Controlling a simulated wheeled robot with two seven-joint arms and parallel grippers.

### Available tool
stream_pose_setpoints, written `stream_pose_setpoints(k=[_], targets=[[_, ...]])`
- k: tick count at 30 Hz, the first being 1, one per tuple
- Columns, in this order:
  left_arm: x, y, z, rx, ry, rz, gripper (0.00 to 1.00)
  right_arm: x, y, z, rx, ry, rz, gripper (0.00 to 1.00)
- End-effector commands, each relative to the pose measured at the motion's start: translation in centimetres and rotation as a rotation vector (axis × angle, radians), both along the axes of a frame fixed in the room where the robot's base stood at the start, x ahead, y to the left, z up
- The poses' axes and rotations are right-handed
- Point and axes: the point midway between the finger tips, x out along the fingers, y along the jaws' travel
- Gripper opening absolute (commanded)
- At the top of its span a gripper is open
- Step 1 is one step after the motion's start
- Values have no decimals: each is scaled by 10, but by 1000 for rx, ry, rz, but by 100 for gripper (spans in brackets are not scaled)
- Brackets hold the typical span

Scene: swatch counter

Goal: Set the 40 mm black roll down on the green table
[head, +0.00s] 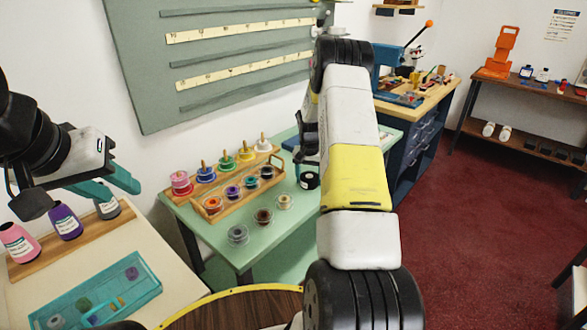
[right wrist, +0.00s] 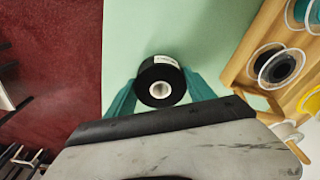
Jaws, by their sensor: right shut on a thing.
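The black roll (right wrist: 158,68), with a white core and a small white label, sits between the teal fingers of my right gripper (right wrist: 160,88), which is shut on it. In the head view the roll (head: 309,181) shows just left of my right arm, over the green table (head: 268,225); most of the gripper is hidden there. The pale green tabletop fills the middle of the right wrist view (right wrist: 190,22). I cannot tell whether the roll touches the table. My left gripper (head: 118,187) is open and empty, above the cream counter at the left.
A wooden rack (head: 213,212) of colored thread spools stands on the green table, with loose clear-flanged spools (head: 238,234) in front. Pink, purple and grey cones (head: 66,222) and a teal tray (head: 146,290) are on the left counter.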

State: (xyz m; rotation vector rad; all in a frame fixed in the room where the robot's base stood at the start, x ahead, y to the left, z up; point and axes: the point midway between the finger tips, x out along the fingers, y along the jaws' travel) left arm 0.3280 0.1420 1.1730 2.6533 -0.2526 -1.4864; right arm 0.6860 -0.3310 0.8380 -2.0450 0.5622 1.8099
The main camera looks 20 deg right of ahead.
Motion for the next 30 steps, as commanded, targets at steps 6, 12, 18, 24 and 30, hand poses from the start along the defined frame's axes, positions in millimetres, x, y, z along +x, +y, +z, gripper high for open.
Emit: stream_pose_setpoints(k=[6,12,18,24,30], targets=[[0,0,0,0,0,0,36,0,0,-3,1,1,0,68],[0,0,0,0,0,0,36,0,0,-2,1,1,0,84],[0,0,0,0,0,0,36,0,0,-1,0,0,0,84],[0,0,0,0,0,0,36,-1,1,20,0,-2,-1,84],[0,0,0,0,0,0,36,-6,4,64,-1,-4,-1,84]])
